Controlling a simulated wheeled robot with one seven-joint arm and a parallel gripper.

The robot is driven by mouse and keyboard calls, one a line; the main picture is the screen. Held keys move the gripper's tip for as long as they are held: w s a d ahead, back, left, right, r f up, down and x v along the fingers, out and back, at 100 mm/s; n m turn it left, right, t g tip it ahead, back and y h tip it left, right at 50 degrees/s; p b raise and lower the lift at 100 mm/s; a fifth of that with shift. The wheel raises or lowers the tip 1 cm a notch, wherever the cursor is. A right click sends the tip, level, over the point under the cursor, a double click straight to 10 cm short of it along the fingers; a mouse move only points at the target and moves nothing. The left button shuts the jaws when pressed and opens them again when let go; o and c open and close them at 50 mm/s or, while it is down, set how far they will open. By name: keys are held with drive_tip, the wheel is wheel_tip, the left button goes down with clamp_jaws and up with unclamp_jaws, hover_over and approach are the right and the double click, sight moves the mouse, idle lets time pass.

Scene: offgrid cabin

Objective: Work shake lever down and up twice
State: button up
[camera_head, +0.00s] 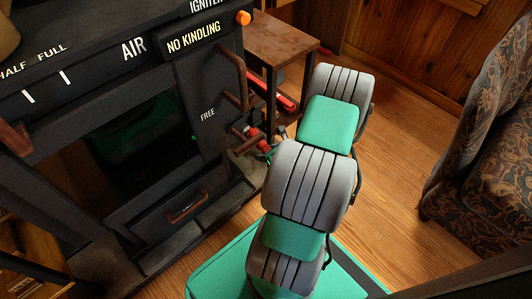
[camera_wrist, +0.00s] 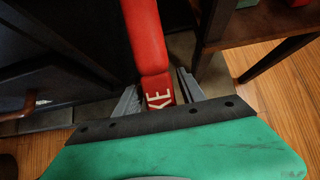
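The red shake lever (camera_wrist: 148,40) comes down from the top of the wrist view, bends, and ends in a red block with the white letters "KE". The rest of its lettering is hidden. My gripper (camera_wrist: 160,92) has one grey finger on each side of this block. Dark strips lie between block and fingers, so I cannot tell whether they press on it. In the head view my gripper (camera_head: 263,151) is low at the stove's right side, largely hidden by my arm, with a small red part of the lever (camera_head: 253,132) beside it.
The dark stove (camera_head: 220,150) fills the left, with a glass door, a "FREE" label and brown handles (camera_head: 232,75) on its right side. A brown side table (camera_head: 285,40) stands close behind my gripper. A patterned armchair (camera_head: 490,150) is at right. Wooden floor (camera_head: 400,190) is clear between.

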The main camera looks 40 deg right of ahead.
clamp_jaws()
idle(1.2)
